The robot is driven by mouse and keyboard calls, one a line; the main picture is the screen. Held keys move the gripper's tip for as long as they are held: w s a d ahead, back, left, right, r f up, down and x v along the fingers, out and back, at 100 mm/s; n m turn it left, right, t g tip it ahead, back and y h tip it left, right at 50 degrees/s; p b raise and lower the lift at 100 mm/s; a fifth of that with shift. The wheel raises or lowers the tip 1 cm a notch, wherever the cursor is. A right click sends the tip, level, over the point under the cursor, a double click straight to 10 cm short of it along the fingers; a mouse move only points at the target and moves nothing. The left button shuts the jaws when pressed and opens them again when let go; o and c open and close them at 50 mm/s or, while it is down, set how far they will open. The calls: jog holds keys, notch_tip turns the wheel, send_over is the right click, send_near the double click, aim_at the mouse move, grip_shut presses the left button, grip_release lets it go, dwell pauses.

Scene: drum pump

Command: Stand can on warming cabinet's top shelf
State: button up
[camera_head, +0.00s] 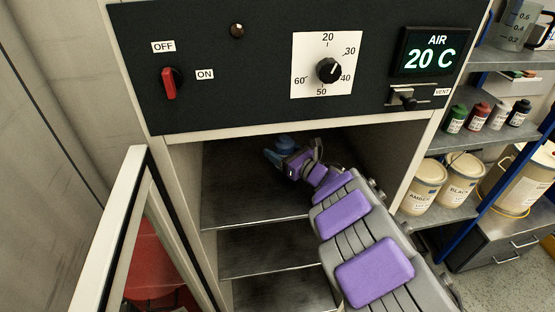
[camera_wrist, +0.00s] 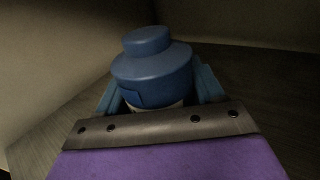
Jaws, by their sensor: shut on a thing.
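The can is blue with a round cap, and it fills the middle of the wrist view (camera_wrist: 152,72). It looks upright, low over or on a dark shelf surface; contact with the shelf cannot be told. My gripper (camera_wrist: 155,95) is shut on the can, one blue finger on each side. In the head view my gripper (camera_head: 276,158) reaches deep into the top compartment of the warming cabinet (camera_head: 125,75), with the can (camera_head: 286,142) small and dark at its end. The top shelf (camera_head: 235,200) is bare around it.
The cabinet door (camera_head: 118,215) stands open on the left. Lower shelves (camera_head: 265,250) look empty. A rack with bottles and tubs (camera_head: 460,178) stands at right.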

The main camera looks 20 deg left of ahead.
jog(key=shift+w+d+r, duration=0.1)
jog(key=shift+d+r, duration=0.05)
jog(key=shift+d+f, duration=0.2)
jog(key=shift+f, duration=0.05)
notch_tip(320, 180, down, 3)
jog(key=shift+d+r+b, duration=0.1)
jog(key=shift+r+b, duration=0.05)
jog(key=shift+b, duration=0.4)
jog(key=shift+w+f, duration=0.1)
jog(key=shift+f, duration=0.1)
jog(key=shift+a, duration=0.6)
jog(key=o, duration=0.9)
jog(key=shift+a+f, duration=0.1)
jog(key=shift+a, duration=0.05)
jog(key=shift+c, duration=0.2)
jog(key=o, duration=0.3)
jog(key=shift+d, duration=0.3)
jog(key=shift+o, duration=0.5)
jog(key=shift+d, duration=0.35)
jog(key=shift+s+d, duration=0.3)
jog(key=shift+s, duration=0.1)
jog(key=p+v, duration=0.1)
jog(key=v, duration=0.8)
jog(key=shift+w+d, duration=0.1)
jog(key=shift+d, duration=0.15)
jog(key=shift+s+d, duration=0.35)
jog(key=shift+d, duration=0.2)
